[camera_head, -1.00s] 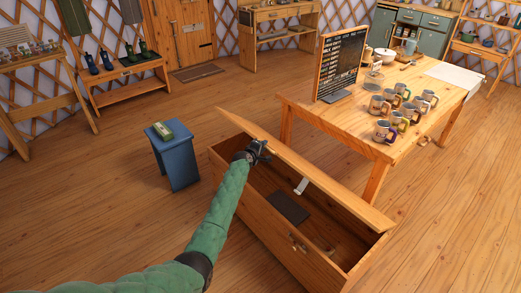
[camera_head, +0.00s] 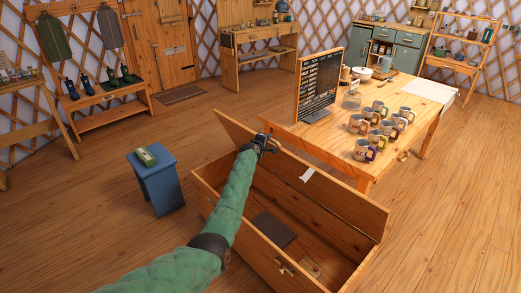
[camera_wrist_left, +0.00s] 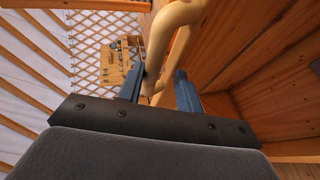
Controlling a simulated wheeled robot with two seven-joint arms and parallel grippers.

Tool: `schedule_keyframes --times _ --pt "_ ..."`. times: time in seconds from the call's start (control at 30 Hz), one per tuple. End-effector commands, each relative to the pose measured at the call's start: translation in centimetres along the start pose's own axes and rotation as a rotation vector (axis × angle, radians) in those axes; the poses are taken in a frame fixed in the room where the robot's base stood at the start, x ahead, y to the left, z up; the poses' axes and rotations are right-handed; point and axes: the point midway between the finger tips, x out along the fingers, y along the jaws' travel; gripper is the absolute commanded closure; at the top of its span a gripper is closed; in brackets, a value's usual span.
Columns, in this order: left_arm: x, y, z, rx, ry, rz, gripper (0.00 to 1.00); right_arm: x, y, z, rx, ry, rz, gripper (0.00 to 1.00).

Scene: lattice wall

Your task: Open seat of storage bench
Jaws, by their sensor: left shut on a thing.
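The wooden storage bench (camera_head: 240,241) stands in the lower middle of the head view. Its seat (camera_head: 335,192) is raised like a lid and leans up steeply at the far side, so the inside shows. My left gripper (camera_head: 268,143) is at the upper left part of the raised seat. In the left wrist view its two blue fingers (camera_wrist_left: 160,82) are shut around a curved pale wooden piece (camera_wrist_left: 160,40), which looks like the seat's handle. The exact contact is partly hidden. My right gripper is in neither view.
A dark flat piece (camera_head: 273,229) lies inside the bench. A blue stool (camera_head: 160,188) with a green item (camera_head: 146,156) stands left of the bench. A wooden table (camera_head: 340,143) with several mugs and a chalkboard (camera_head: 318,85) stands close behind the seat. The floor at right is clear.

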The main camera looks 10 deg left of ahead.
Motion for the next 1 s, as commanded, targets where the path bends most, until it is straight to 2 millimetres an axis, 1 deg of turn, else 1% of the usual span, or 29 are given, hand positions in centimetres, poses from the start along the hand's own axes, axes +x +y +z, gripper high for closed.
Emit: schedule_keyframes --times 0.03,0.23,0.7,0.73,1.0 --pt "0.34 0.11 0.24 -0.002 -0.002 -0.003 1.00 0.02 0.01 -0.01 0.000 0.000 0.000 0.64" --pt "0.98 0.77 0.48 -0.002 -0.002 -0.005 1.00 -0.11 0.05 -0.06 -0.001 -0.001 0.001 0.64" --pt "1.14 0.81 0.62 -0.002 -0.002 -0.007 1.00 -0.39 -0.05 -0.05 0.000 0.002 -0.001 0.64" --pt "1.13 0.81 0.62 -0.002 -0.002 -0.007 0.62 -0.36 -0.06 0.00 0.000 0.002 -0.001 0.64" --pt "1.12 0.85 0.59 -0.001 -0.002 -0.007 0.62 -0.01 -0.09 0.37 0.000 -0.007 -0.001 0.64"
